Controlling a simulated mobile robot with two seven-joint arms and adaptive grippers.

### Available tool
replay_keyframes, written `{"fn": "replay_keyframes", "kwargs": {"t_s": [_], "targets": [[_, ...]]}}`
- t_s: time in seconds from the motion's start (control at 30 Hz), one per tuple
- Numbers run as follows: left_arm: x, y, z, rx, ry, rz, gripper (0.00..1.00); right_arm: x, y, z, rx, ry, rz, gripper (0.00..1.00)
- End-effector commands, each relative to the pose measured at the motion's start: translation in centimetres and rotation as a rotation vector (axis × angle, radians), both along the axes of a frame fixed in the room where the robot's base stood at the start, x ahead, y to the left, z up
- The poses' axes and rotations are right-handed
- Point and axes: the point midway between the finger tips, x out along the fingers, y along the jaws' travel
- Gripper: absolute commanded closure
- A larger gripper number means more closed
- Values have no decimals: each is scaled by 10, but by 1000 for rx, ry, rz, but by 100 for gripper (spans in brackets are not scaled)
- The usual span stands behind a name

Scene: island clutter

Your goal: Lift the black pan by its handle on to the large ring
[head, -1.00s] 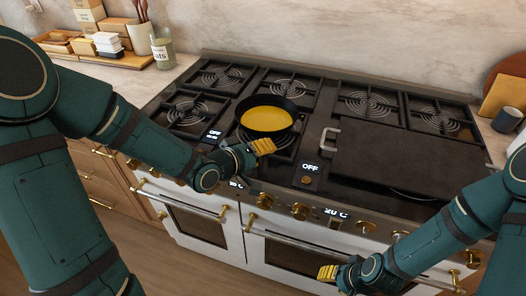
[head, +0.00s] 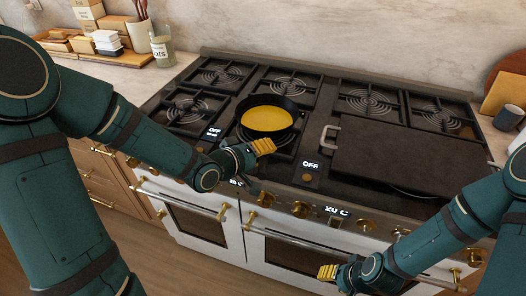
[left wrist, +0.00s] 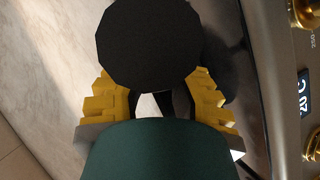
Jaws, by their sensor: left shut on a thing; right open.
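The black pan (head: 249,127), with a yellow inside, is over the front centre ring of the cooktop in the head view. Part of that large ring (head: 284,139) shows below the pan's near edge. My left gripper (head: 264,146) is at the pan's near side, shut on its handle, which the fingers mostly hide. In the left wrist view, a dark round shape covers the space between the yellow fingers. I cannot tell whether the pan touches the grate. My right gripper (head: 327,272) is open and empty, low in front of the oven doors.
A dark griddle cover (head: 400,158) with a metal handle lies right of the pan. Other rings (head: 190,109) are bare. A jar (head: 163,47) and boxes stand on the left counter; a cup (head: 508,117) and boards stand at right. Knobs line the stove front.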

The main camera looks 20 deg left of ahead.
Motion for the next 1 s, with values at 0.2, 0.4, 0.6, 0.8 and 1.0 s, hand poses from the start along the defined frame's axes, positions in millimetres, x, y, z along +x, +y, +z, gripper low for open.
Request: {"fn": "replay_keyframes", "kwargs": {"t_s": [0.2, 0.4, 0.6, 0.8, 1.0], "targets": [[1, 0, -1, 0, -4, -1, 100, 0, 0, -1, 0, 0, 0, 53], [0, 0, -1, 0, -2, -1, 53, 0, 0, -1, 0, 0, 0, 53], [0, 0, -1, 0, 0, 0, 43, 0, 0, -1, 0, 0, 0, 53], [-1, 0, -3, 0, 5, 1, 43, 0, 0, -1, 0, 0, 0, 53], [0, 0, -2, -1, 3, 0, 43, 2, 0, -1, -1, -5, -1, 53]]}}
